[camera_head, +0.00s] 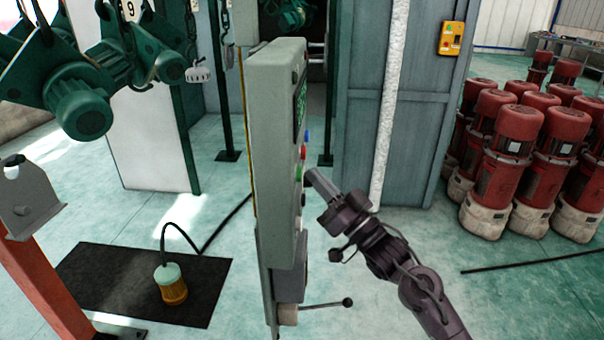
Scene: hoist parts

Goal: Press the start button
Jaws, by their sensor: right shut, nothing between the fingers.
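A grey control box (274,150) stands upright in the middle, seen nearly edge-on, with its front facing right. Its front carries a green-lit display (300,100), a blue button (306,136), a red button (303,152) and a green button (299,173). Which one is the start button cannot be read at this angle. My right gripper (311,175) is shut and empty, its fingertips pointing left at the box front, level with the green button. Whether the tips touch it I cannot tell. My left gripper is not in view.
A lever with a black knob (347,302) juts right from the box's base. Red-and-white cylinders (515,150) crowd the right side. Green hoist parts (80,105) hang at upper left. A lamp-like pendant (171,284) sits on a black mat (110,285). Floor right of my arm is mostly clear.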

